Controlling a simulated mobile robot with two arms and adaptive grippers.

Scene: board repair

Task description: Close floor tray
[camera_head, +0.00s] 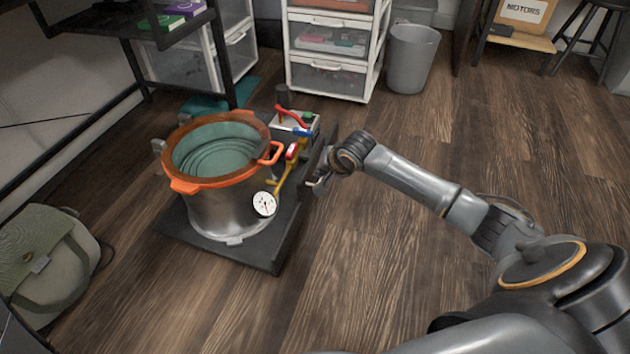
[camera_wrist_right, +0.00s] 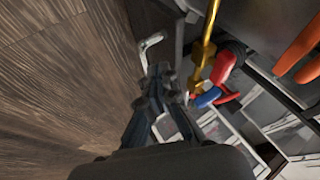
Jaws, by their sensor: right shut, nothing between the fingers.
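A dark flat tray (camera_head: 262,258) lies on the wood floor. A silver pot (camera_head: 232,212) with an orange rim and a green inside stands on it. My right gripper (camera_head: 318,186) is beside the tray's right side, low down. In the right wrist view my right gripper (camera_wrist_right: 160,78) is shut and empty. Its tips are close to a thin silver bent handle (camera_wrist_right: 150,42) at the edge of a dark surface; I cannot tell whether they touch it. My left gripper is not in view.
A gauge (camera_head: 264,204), yellow pipe and red and blue valve parts sit beside the pot. A bag (camera_head: 42,262) lies at left. White drawers (camera_head: 328,78) and a grey bin (camera_head: 411,58) stand behind. The floor (camera_head: 370,255) right of the tray is clear.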

